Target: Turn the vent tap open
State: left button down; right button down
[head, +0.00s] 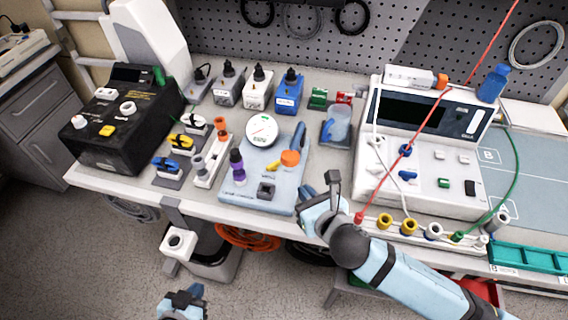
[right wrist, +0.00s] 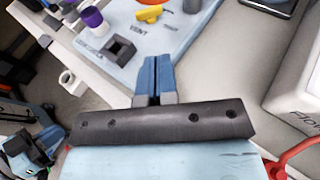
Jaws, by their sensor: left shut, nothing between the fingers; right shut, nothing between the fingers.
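The vent tap (head: 273,166) is a small yellow lever on the pale blue leak-check panel (head: 225,195). In the right wrist view the yellow tap (right wrist: 148,14) sits at the top edge, above the printed word VENT. Its handle lies roughly crosswise in that view. My right gripper (head: 307,191) is shut and empty at the panel's front right corner, apart from the tap. Its blue fingers (right wrist: 156,68) point toward the panel in the right wrist view. My left gripper (head: 190,290) is shut and empty, low in front of the bench.
Close to the tap are an orange knob (head: 290,158), a black square socket (head: 266,190), a purple-capped port (head: 238,165) and a round gauge (head: 263,130). A white pump unit (head: 410,190) stands to the right, with a red line crossing it. A black box (head: 120,125) stands left.

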send_near(279, 160)
jog(key=x, duration=0.5)
jog(key=shift+w+a+f, duration=0.1)
jog(key=shift+w, duration=0.05)
jog(key=shift+w+a, duration=0.15)
jog(key=shift+w, duration=0.2)
pick_arm(q)
jog(key=shift+w+a+r, duration=0.25)
jog(key=shift+w+r, duration=0.05)
jog(key=shift+w, duration=0.1)
